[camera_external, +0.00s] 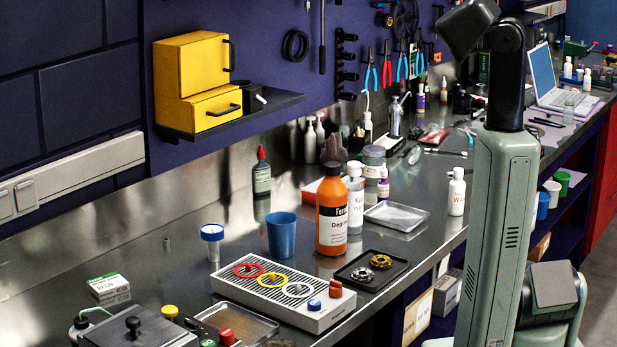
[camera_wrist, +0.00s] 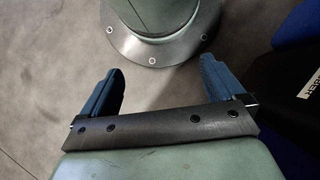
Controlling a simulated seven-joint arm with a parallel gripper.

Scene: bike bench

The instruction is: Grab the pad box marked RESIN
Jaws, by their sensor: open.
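Small white and green boxes (camera_external: 109,288) lie at the left front of the bench in the external view, seemingly one on another. Their print is too small to read, so I cannot tell whether one is marked RESIN. My gripper (camera_wrist: 160,66) shows in the wrist view with its two blue fingers wide apart and nothing between them. It hangs over the grey floor near my round base, away from the bench top. In the external view my arm stands at the right and the gripper is not visible.
A grey tray with coloured rings (camera_external: 283,293), a blue cup (camera_external: 281,236) and an orange bottle (camera_external: 332,212) stand mid-bench. A black lidded case (camera_external: 133,329) is in front of the boxes. A yellow cabinet (camera_external: 194,80) sits on a wall shelf. More boxes (camera_external: 418,316) are below the bench.

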